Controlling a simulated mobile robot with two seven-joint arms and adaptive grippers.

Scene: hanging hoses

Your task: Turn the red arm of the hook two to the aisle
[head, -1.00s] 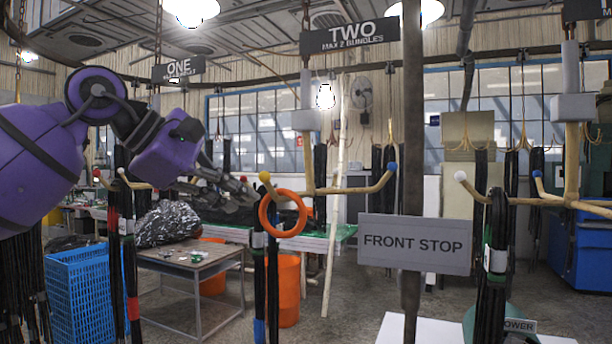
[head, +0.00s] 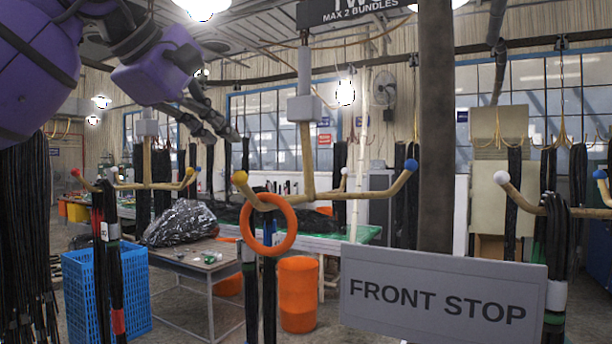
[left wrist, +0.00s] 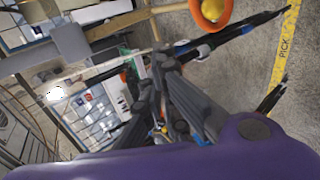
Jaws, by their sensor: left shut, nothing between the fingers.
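Hook two (head: 307,150) hangs under the sign TWO (head: 350,12), with wooden arms spreading from its stem. Its yellow-tipped arm (head: 239,177) points left and carries an orange ring (head: 269,224) and a dark hose bundle (head: 250,285). Its blue tip (head: 411,165) is at right, with a white tip (head: 345,171) behind. I cannot make out a red tip on this hook now. My left gripper (head: 235,136) is shut and empty, above the yellow tip and left of the stem. The left wrist view shows its closed fingers (left wrist: 162,62) apart from the orange ring (left wrist: 210,10). My right gripper is not in view.
A grey FRONT STOP sign (head: 440,302) and a dark post (head: 436,150) stand at right. Another hook with a red tip (head: 75,172) and bundles hangs at left. A blue crate (head: 75,300), a table (head: 190,262) and an orange bin (head: 299,295) stand below.

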